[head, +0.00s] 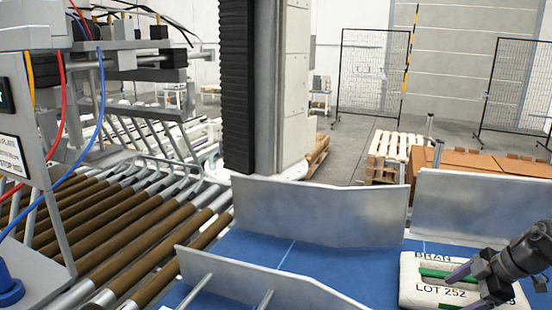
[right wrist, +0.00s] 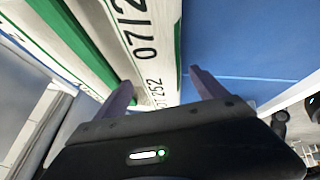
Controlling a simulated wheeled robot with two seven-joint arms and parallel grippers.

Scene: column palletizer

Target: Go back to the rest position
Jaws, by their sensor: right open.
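The bag lies on a blue surface (head: 262,252). In the right wrist view the two purple fingers (right wrist: 160,82) stand apart, with the bag (right wrist: 152,45) and the blue surface beyond them. The jaws are open; whether a fingertip touches the bag I cannot tell. My left gripper is not in view.
Grey metal guide plates (head: 318,210) stand along the blue surface. A roller conveyor (head: 130,225) runs at left beside a control box (head: 22,140). A grey column (head: 265,90) rises behind. Brown boxes (head: 480,166) and a wooden pallet (head: 396,148) are at the back right.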

